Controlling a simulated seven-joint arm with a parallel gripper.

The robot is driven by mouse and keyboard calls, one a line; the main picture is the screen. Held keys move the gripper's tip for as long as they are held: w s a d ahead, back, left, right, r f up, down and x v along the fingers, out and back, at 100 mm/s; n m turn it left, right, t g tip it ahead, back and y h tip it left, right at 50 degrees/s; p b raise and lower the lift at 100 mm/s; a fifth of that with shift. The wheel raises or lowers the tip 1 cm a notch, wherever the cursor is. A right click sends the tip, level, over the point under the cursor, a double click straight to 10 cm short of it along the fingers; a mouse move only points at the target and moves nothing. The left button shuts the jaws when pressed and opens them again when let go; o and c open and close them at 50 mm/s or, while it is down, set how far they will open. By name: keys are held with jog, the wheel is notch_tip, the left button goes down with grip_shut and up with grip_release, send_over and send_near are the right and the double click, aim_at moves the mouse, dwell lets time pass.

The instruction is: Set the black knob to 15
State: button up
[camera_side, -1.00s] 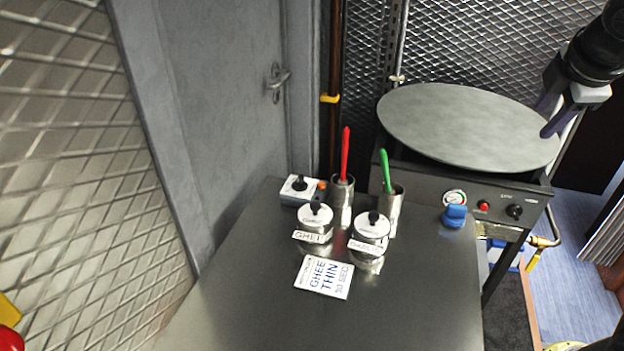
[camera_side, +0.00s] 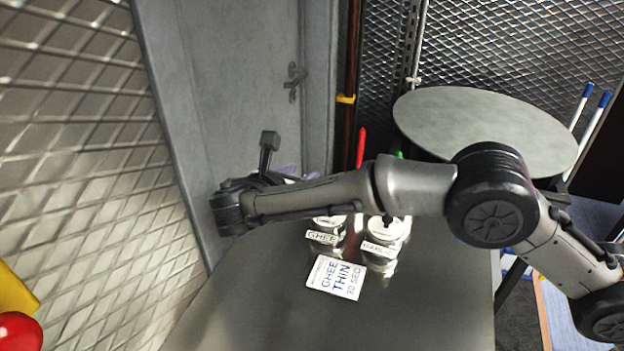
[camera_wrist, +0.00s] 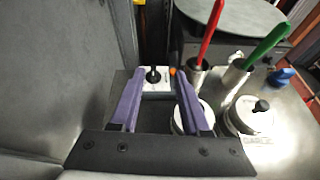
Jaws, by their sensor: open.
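The black knob (camera_wrist: 153,76) sits on top of a small white-topped box (camera_wrist: 154,88) at the back of the steel table, beside the door. In the wrist view it appears between the tips of my gripper (camera_wrist: 160,73), whose purple fingers are open and empty, apart from the knob. I cannot tell the height of the fingers above it. The knob's setting and any numbers are too small to read. In the side view my arm hides the box and knob, and only part of the purple fingers (camera_side: 292,172) shows.
Lidded pots (camera_wrist: 250,115) stand in front and right of the box. Steel cups hold a red-handled tool (camera_wrist: 211,32) and a green-handled tool (camera_wrist: 268,45). A round griddle (camera_side: 485,130) is behind right.

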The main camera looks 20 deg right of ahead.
notch_tip(320, 180, down, 3)
jog(key=s+a+n, duration=0.1)
jog(key=s+a, duration=0.1)
jog(key=a, duration=0.1)
jog(key=x, duration=1.4)
jog(key=shift+w+a, duration=0.2)
jog(key=shift+w, duration=0.1)
grip_shut()
